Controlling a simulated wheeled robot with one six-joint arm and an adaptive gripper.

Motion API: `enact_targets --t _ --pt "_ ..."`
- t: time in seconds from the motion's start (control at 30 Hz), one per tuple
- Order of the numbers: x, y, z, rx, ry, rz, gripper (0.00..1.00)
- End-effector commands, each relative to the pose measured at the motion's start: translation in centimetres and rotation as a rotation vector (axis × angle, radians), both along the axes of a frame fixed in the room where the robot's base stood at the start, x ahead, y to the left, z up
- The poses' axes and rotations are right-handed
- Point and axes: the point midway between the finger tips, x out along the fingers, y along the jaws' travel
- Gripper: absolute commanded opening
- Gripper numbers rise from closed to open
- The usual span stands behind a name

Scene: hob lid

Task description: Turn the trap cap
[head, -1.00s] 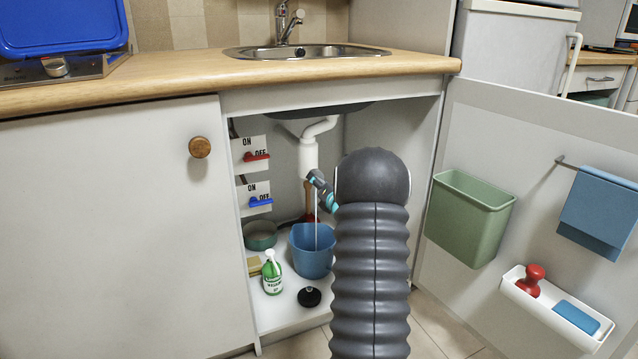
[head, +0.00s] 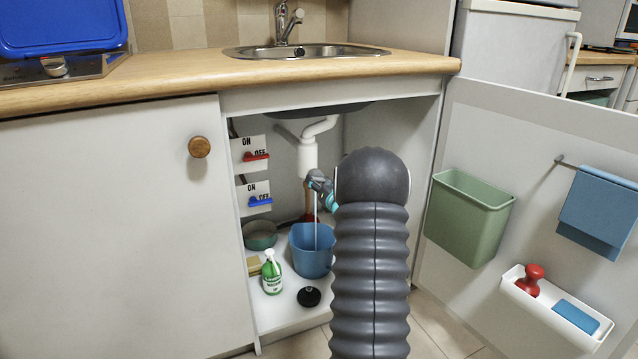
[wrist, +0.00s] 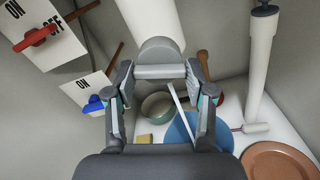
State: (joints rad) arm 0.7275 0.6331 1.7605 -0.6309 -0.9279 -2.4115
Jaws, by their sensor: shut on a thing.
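The trap cap (wrist: 162,50) is a grey round cap with a crossbar, at the lower end of the white trap (wrist: 150,18). My gripper (wrist: 160,73) is shut on the cap's crossbar, with one finger at each end. In the head view my gripper (head: 318,181) is just below the white trap (head: 307,158); it and my arm mostly hide the cap there. A thin pale stream, like water, runs from below the cap into the blue bucket (head: 309,262), which also shows in the wrist view (wrist: 180,150).
A red valve handle (head: 256,156) and a blue one (head: 260,202) sit on ON/OFF plates to the left. The open door (head: 540,150) is at right.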

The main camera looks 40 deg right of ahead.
Motion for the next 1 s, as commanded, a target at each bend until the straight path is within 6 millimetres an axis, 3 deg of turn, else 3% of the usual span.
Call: enact_targets --t 0.13,0.17,0.27,0.67,1.0 --pt "0.1 0.1 0.0 0.000 0.001 0.001 0.19" --pt "0.1 0.1 0.0 0.000 0.001 0.001 0.56" --pt "0.1 0.1 0.0 0.001 0.000 0.001 0.79" --pt "-0.5 0.0 0.0 0.001 0.000 -0.002 0.79" --pt "-6.1 1.4 0.1 0.001 0.000 -0.002 0.79"
